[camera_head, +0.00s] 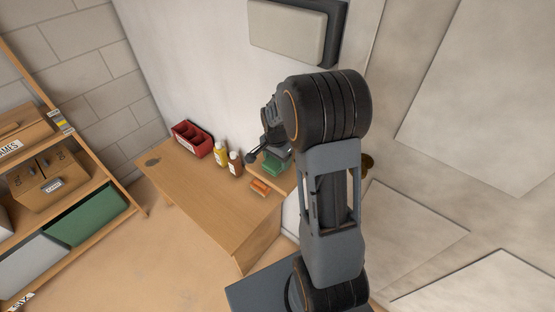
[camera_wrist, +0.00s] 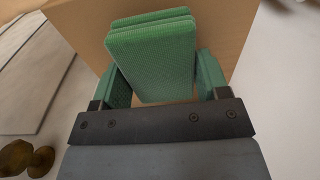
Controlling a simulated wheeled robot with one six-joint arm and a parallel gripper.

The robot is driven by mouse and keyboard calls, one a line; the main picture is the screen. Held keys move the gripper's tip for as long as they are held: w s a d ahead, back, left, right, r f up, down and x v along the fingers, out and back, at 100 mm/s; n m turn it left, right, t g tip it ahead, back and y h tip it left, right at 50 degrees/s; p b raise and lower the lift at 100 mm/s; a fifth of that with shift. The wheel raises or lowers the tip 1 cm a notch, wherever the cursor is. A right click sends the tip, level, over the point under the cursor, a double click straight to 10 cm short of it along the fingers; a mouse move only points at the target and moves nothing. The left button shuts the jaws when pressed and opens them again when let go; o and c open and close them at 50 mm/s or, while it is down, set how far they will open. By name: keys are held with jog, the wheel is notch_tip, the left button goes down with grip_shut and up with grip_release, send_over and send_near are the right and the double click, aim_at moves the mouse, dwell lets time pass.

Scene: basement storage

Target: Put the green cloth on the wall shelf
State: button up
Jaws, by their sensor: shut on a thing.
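The green cloth is a folded, ribbed block. In the wrist view the cloth (camera_wrist: 150,55) sits between the two fingers of my gripper (camera_wrist: 162,80), which is shut on it. In the head view the cloth (camera_head: 274,166) shows just below my gripper (camera_head: 272,150), over the right end of the wooden desk area. A tan wooden surface (camera_wrist: 228,30) lies behind the cloth in the wrist view; I cannot tell whether they touch. I cannot clearly make out a wall shelf; a narrow wooden board (camera_head: 284,181) shows beside the cloth, partly hidden by my arm.
On the wooden desk (camera_head: 205,195) stand a red bin (camera_head: 192,139), a yellow bottle (camera_head: 220,153) and a brown bottle (camera_head: 236,163), near an orange item (camera_head: 260,187). A grey wall box (camera_head: 287,30) hangs above. A storage rack (camera_head: 95,180) stands left. The desk's front is clear.

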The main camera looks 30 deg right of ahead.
aim_at(276, 160)
jog(key=shift+f, duration=0.5)
jog(key=o, duration=0.9)
notch_tip(276, 160, up, 11)
jog(key=s+a+r+n+t, duration=0.2)
jog(key=s+a+n, duration=0.2)
jog(key=s+n, duration=0.2)
jog(key=s+a+r+n+t, duration=0.1)
jog(key=s+a+r+n, duration=0.1)
jog(key=s+a+n, duration=0.3)
jog(key=s+n, duration=0.2)
jog(key=s, duration=0.2)
jog(key=shift+s+a+r+t+b, duration=0.2)
jog(key=shift+s+t+b, duration=0.1)
jog(key=shift+t+b, duration=0.1)
